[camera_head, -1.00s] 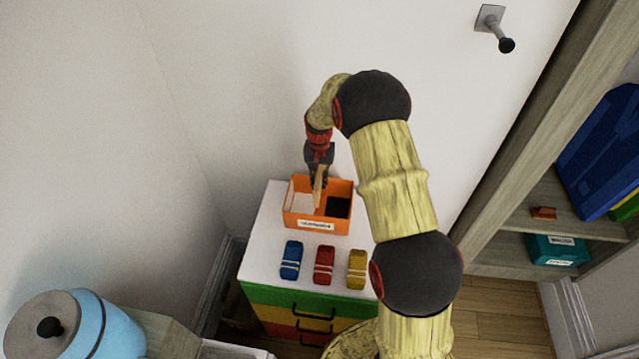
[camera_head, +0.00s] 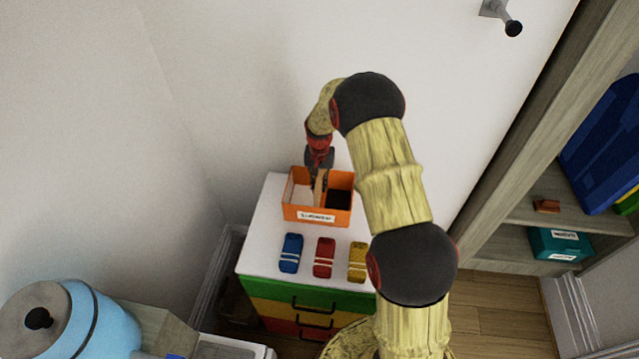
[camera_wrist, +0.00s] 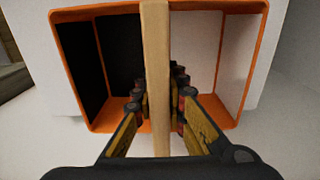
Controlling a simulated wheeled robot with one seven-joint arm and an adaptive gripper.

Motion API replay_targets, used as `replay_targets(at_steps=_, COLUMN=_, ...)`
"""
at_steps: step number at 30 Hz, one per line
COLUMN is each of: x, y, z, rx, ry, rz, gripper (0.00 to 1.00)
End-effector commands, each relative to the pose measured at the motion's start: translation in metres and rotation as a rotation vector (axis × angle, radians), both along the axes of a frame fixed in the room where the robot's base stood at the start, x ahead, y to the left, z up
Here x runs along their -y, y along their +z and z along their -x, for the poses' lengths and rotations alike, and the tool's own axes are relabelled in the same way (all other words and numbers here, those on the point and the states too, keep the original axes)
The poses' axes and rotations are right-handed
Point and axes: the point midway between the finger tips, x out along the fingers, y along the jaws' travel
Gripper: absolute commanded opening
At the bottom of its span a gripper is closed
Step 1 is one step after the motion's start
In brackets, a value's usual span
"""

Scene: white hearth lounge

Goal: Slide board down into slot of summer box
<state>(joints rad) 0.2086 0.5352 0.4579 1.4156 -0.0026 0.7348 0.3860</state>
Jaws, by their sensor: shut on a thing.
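The orange summer box (camera_head: 290,213) stands on the white top of a small chest of drawers, with a white label on its front. Its inside looks light on the left and dark on the right in the head view. My gripper (camera_head: 319,179) points down over the middle of the box, shut on the thin wooden board (camera_head: 317,194). In the wrist view the board (camera_wrist: 156,60) stands on edge between the fingers (camera_wrist: 160,105) and spans across the orange box (camera_wrist: 208,8), between the dark side and the light side. The slot and the board's lower edge are hidden.
Blue (camera_head: 291,253), red (camera_head: 324,257) and yellow (camera_head: 357,262) bundles lie in front of the box on the white chest top (camera_head: 262,235). A wall stands close behind. A shelf unit (camera_head: 510,190) is at right, a light-blue pot (camera_head: 100,325) at lower left.

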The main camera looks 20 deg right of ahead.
Motion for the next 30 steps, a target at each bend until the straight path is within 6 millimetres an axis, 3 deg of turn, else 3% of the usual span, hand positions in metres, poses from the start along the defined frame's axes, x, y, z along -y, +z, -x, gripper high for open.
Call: replay_targets(at_steps=30, x=0.0, y=-0.065, z=-0.001, rx=0.001, ry=0.0, rz=0.0, gripper=0.0)
